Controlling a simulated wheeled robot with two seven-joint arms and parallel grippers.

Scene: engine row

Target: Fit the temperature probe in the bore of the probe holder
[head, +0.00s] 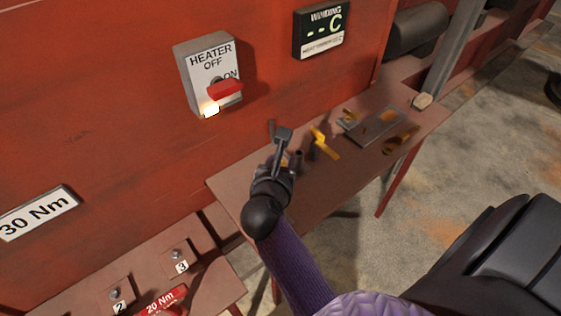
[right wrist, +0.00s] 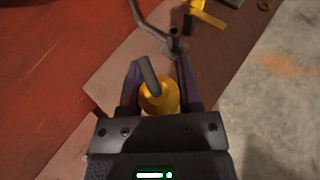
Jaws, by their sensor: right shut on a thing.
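The temperature probe, a yellow body with a grey rod (right wrist: 159,97), is between the fingers of my right gripper (right wrist: 160,82) in the right wrist view. The gripper is shut on it. The grey rod leans up and to the left in that view. The probe holder (right wrist: 174,40), a dark upright tube on a flat foot, stands on the bench beyond the fingertips. The probe is apart from the holder in the picture. In the head view my right gripper (head: 286,165) is over the near-left part of the bench and hides much of the probe. My left gripper is out of view.
The brown bench (head: 232,184) runs along the red wall. A yellow tool (head: 323,143) lies right of the gripper, with a grey plate (head: 373,128) and brass parts farther right. A heater switch box (head: 208,73) is on the wall above.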

